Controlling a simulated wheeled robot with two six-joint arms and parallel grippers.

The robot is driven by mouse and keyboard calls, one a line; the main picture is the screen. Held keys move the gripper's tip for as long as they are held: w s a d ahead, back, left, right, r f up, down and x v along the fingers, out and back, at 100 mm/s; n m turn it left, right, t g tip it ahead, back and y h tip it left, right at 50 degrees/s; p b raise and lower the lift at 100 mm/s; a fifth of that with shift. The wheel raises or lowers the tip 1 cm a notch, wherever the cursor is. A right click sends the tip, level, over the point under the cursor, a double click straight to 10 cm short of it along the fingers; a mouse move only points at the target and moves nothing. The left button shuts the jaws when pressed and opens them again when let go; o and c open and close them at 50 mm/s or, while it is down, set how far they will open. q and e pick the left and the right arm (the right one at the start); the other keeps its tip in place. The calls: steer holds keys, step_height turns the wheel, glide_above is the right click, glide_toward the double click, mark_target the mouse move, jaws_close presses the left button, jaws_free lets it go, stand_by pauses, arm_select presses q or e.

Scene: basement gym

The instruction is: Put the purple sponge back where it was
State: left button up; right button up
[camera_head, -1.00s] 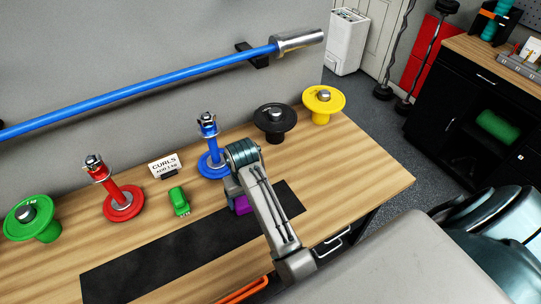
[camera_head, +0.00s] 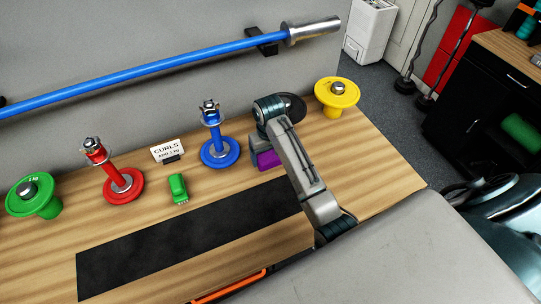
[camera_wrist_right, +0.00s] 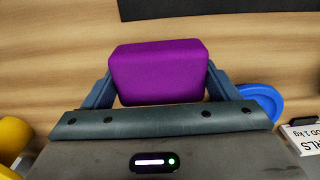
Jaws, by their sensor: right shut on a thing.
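The purple sponge (camera_head: 268,159) is a small block at the right part of the wooden bench, beyond the black mat and to the right of the blue weight stand. My right gripper (camera_head: 262,147) is shut on it. In the right wrist view the sponge (camera_wrist_right: 160,70) sits between both fingers of my right gripper (camera_wrist_right: 160,88), over bare wood. I cannot tell whether it touches the bench. My left gripper is not in view.
The blue stand (camera_head: 219,153) is close on the left and the yellow weight (camera_head: 336,107) is on the right. A black weight (camera_head: 292,103) is partly hidden behind my arm. A green object (camera_head: 177,189), a sign (camera_head: 168,151), a red stand (camera_head: 123,185) and a green weight (camera_head: 47,209) stand farther left. The black mat (camera_head: 190,235) is bare.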

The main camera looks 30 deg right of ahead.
mark_target(270, 157)
steer(key=shift+w+d+r, duration=0.15)
steer(key=shift+w+d, duration=0.2)
steer(key=shift+w, duration=0.05)
step_height(270, 157, down, 3)
steer(key=shift+w+d+f+p, duration=0.1)
steer(key=shift+w+p, duration=0.05)
steer(key=shift+p, duration=1.05)
steer(key=shift+f, duration=0.3)
steer(key=shift+f, duration=0.15)
